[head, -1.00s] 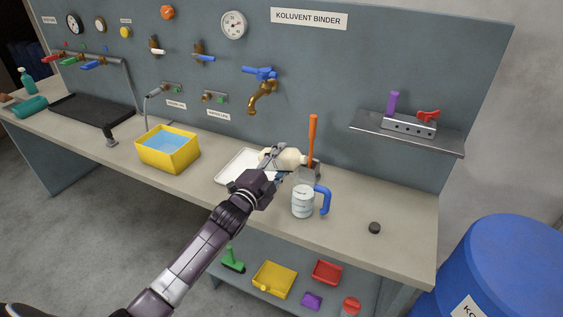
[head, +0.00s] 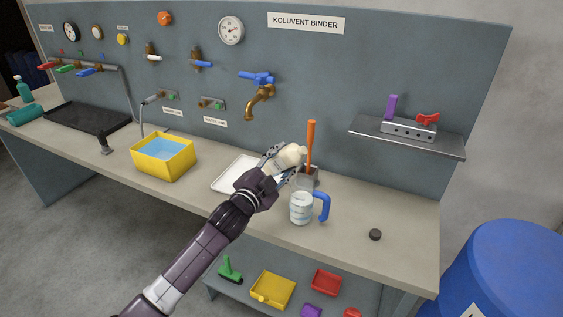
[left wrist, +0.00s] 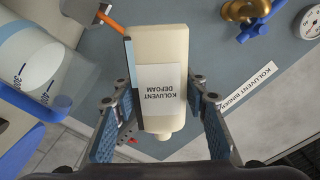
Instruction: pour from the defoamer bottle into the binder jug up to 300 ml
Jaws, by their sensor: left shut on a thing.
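The cream defoamer bottle (head: 288,157) is held tilted, close to horizontal, above the bench and up-left of the binder jug. Its label reads KOLUVENT DEFOAM in the left wrist view, where the bottle (left wrist: 160,90) lies between the fingers. My left gripper (head: 274,163) is shut on it. The binder jug (head: 301,209) stands upright on the bench, pale with a blue handle. Part of the jug (left wrist: 35,65) shows at the left of the wrist view, with graduation marks. I see no stream, and cannot tell the liquid level. My right gripper is out of view.
A grey pot (head: 308,184) holding an orange-handled tool (head: 311,145) stands just behind the jug. A white tray (head: 228,178) lies left of it, and a yellow basin (head: 163,167) further left. A small dark disc (head: 375,234) lies right. A brass tap (head: 260,100) is above.

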